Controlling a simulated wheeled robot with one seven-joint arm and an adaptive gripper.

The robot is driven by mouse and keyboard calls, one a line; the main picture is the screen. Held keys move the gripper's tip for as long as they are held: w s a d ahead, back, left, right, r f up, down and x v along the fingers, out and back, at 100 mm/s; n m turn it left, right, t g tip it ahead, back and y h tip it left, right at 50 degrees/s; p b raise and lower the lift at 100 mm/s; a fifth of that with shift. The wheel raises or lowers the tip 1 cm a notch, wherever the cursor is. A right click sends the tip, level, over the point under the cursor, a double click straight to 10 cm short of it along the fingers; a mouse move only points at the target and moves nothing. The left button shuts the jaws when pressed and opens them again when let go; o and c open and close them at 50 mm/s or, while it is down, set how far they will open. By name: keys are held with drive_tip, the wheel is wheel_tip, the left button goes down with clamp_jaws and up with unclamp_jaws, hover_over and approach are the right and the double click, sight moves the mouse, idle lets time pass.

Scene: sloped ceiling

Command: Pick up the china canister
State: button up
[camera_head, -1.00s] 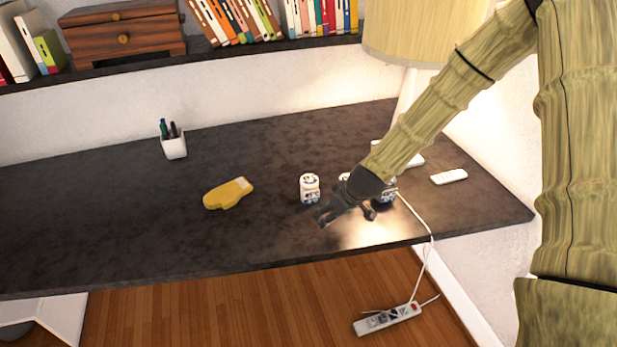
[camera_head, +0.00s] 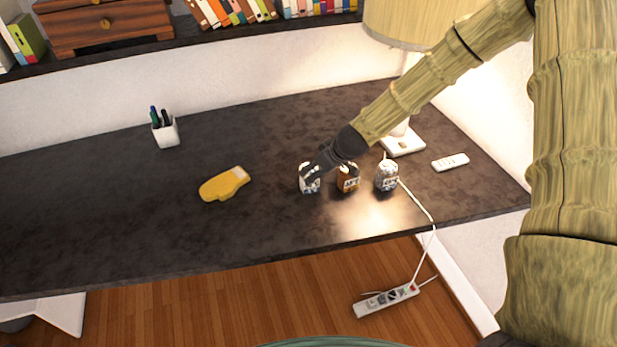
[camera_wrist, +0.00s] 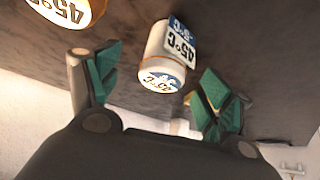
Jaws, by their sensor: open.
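A white canister with blue markings (camera_head: 310,186), which looks like the china canister, stands upright on the dark desk, leftmost of three small containers. My gripper (camera_head: 314,168) is over it, open, and partly hides its top. In the wrist view the white canister (camera_wrist: 160,70), with a "45°C" label, shows between the two spread green-padded fingers of my gripper (camera_wrist: 155,90). I see a gap on each side, and no clear contact.
A brown canister (camera_head: 348,184) stands close to the right, and a greyish-white one (camera_head: 387,180) beyond it. A yellow object (camera_head: 224,184) lies to the left. A pen cup (camera_head: 165,132), lamp base (camera_head: 403,143) and remote (camera_head: 450,162) are farther off. The desk's left is clear.

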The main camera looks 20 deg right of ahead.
sight(312, 171)
drive_tip(key=shift+w+a+f+p, duration=0.4)
drive_tip(key=shift+w+f+p, duration=0.1)
drive_tip(key=shift+f, duration=0.1)
drive_tip(key=shift+w+a+f+p, duration=0.4)
drive_tip(key=shift+w+f+p, duration=0.1)
drive_tip(key=shift+f, duration=0.1)
drive_tip(key=shift+x, duration=1.15)
drive_tip(key=shift+c, duration=0.5)
drive_tip(key=c, duration=1)
drive_tip(key=shift+c, duration=0.8)
drive_tip(key=shift+r, duration=0.1)
